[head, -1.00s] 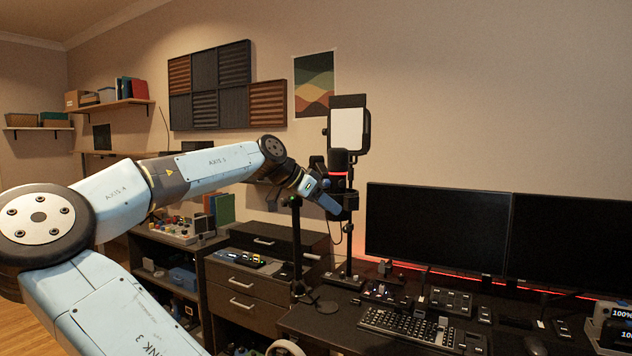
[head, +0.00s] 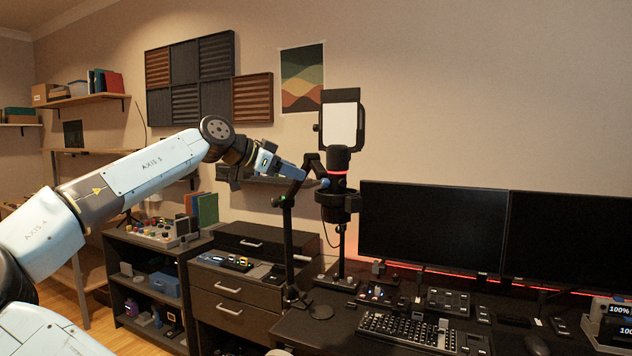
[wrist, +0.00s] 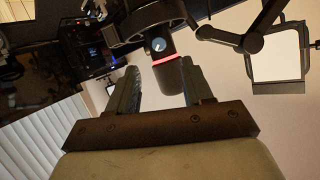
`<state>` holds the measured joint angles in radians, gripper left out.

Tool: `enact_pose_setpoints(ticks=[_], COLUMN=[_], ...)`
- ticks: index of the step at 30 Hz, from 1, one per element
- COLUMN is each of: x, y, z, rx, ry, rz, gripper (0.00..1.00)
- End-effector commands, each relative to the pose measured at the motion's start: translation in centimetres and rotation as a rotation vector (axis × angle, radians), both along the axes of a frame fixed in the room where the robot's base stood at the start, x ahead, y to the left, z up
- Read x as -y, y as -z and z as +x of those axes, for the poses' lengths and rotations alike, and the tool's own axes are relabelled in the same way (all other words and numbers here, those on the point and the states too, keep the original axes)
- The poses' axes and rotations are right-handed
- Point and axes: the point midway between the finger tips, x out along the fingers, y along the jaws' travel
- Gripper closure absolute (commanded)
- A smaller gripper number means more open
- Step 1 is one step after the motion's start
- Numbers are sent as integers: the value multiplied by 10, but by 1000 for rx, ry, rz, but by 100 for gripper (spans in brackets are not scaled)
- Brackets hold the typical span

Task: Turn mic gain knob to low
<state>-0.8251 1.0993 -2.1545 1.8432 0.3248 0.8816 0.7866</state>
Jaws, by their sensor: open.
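The microphone (head: 337,163) is a dark upright cylinder with a glowing red ring, held in a round mount on a boom arm. In the wrist view the microphone (wrist: 170,78) appears upside down between and beyond my fingers. Its gain knob (wrist: 158,44) is a small blue round dial with a pale mark, on the body beside the red ring. My gripper (head: 300,172) is just left of the microphone, pointing towards it. In the wrist view my gripper (wrist: 160,68) is open with nothing between its pads. The knob lies ahead of the fingertips, apart from them.
A boom stand (head: 288,240) rises close below my gripper. A light panel (head: 341,125) stands behind the microphone. Two monitors (head: 432,228) are to the right, with a keyboard (head: 405,329) on the desk. Drawers (head: 228,287) stand lower left.

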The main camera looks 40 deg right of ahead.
Motion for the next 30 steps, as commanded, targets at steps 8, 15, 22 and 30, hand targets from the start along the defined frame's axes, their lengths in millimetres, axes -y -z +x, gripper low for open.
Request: enact_pose_setpoints(ticks=[8, 15, 22, 30], x=[46, 72, 79, 79], y=[19, 29, 32, 32], z=[-10, -14, -16, -16], rx=[0, -2, 0, -1], ry=[3, 1, 0, 1], rz=[2, 1, 0, 0], gripper=[49, 49, 49, 55])
